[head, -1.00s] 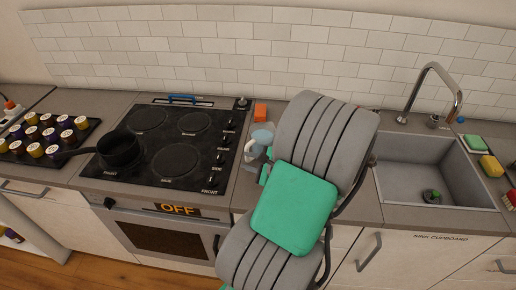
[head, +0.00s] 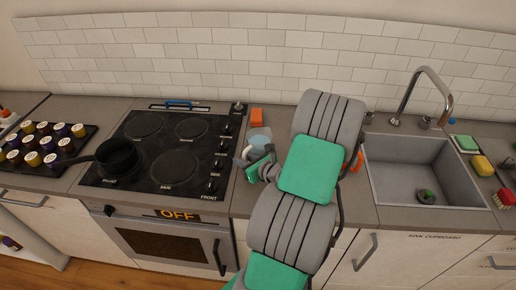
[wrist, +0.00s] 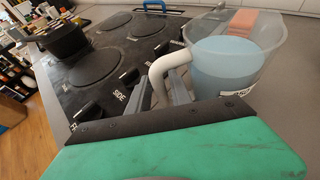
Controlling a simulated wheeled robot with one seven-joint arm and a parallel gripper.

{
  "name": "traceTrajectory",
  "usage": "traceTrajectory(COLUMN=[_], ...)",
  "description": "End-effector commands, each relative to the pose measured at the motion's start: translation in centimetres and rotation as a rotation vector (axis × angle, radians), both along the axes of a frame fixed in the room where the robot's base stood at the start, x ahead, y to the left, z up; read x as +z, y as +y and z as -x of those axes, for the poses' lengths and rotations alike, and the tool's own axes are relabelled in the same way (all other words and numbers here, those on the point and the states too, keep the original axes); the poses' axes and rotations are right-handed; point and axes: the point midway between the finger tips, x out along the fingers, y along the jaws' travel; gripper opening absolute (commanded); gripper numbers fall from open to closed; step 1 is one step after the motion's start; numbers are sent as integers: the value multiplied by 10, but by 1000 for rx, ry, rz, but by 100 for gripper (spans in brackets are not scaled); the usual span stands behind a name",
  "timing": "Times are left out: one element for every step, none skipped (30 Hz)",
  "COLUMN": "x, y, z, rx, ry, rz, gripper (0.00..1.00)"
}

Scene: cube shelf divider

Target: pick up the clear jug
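The clear jug (head: 260,136) stands upright on the counter just right of the hob, with bluish contents and a white handle. In the wrist view the jug (wrist: 226,66) is close, at the upper right, with its handle toward me. My gripper (wrist: 160,92) is open, with one finger on each side of the handle's lower part. A gap shows beside the handle, and the jug appears to rest on the counter. In the head view my gripper (head: 246,161) is at the jug's left front, partly hidden by my arm.
The black hob (head: 165,150) with a dark pan (head: 117,158) lies to the left, beside a tray of jars (head: 75,151). The sink (head: 400,178) and its tap (head: 440,95) are to the right.

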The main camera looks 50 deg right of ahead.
Motion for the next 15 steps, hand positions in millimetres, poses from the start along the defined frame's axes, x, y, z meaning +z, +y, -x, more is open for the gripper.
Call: traceTrajectory(x=[-1, -4, -6, -7, -7, -8, -8, -8, -8, -8, -8, -8, -8, -8, -8], y=[0, 1, 0, -1, -1, -1, -2, -2, -2, -2, -2, -2, -2, -2, -2], z=[-9, -12, -16, -18, -19, -20, -19, -19, -19, -19, -19, -19, -19, -19, -19], rx=[4, 4, 3, 1, 0, 0, 0, -1, -1, -1, -1, -1, -1, -1, -1], ry=[1, 1, 1, 1, 1, 1, 1, 1, 1, 1, 1, 1, 1, 1, 1], rz=[-2, -2, -1, 0, 1, 1, 1, 1, 1, 1, 1, 1, 1, 1, 1], gripper=[25, 25, 25, 25, 25, 25, 25, 25, 25, 25, 24, 21, 19, 16, 13])
